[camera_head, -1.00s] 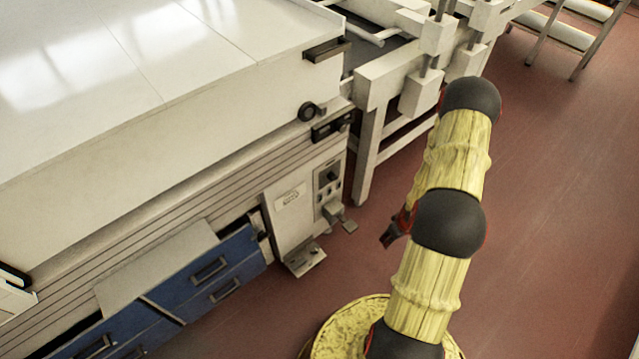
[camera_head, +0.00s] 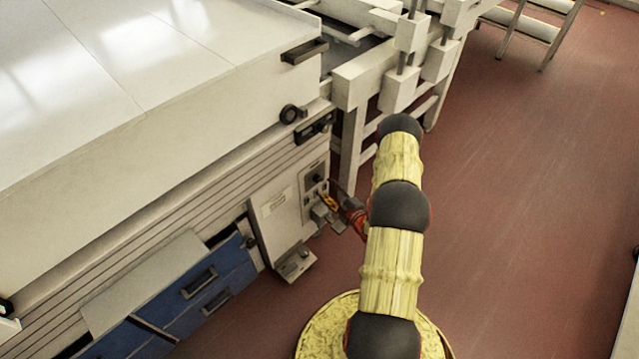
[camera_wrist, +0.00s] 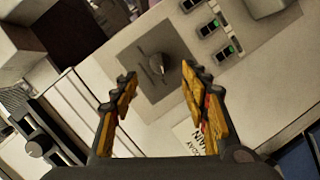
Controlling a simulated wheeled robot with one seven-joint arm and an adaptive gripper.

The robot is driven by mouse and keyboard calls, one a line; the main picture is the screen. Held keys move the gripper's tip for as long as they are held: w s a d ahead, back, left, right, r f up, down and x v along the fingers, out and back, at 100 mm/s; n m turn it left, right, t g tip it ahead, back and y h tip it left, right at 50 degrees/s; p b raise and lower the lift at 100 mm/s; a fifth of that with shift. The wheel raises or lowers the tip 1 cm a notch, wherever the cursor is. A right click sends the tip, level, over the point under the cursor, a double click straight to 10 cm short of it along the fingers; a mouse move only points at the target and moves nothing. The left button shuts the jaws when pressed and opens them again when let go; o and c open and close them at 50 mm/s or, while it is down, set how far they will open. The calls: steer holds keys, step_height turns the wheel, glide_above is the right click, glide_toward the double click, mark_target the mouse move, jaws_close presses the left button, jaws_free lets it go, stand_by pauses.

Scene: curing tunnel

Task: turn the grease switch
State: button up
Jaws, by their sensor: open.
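A light grey control box (camera_head: 275,208) stands at the side of the big white machine. Its panel carries a rotary knob (camera_wrist: 156,65) on a darker grey plate, which I take for the grease switch; no grease label is readable. The knob is seen between my open fingers in the wrist view, beyond the tips and apart from them. My gripper (camera_wrist: 158,80) is empty, with its yellow-padded fingers spread. In the head view my gripper (camera_head: 331,203) is close in front of the panel, partly hiding it.
A white label (camera_wrist: 200,137) with partly readable print is below. Blue drawers (camera_head: 205,280) stand left of the box, and a white frame (camera_head: 350,150) stands behind. Red floor is open at right.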

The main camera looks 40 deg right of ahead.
mark_target(320, 182)
steer(key=b+x, duration=0.1)
steer(key=x, duration=0.5)
steer(key=shift+w+b, duration=0.25)
steer(key=shift+b, duration=0.15)
steer(key=shift+c, duration=1)
steer(key=shift+f, duration=0.1)
steer(key=c, duration=1)
steer(key=shift+o, duration=0.2)
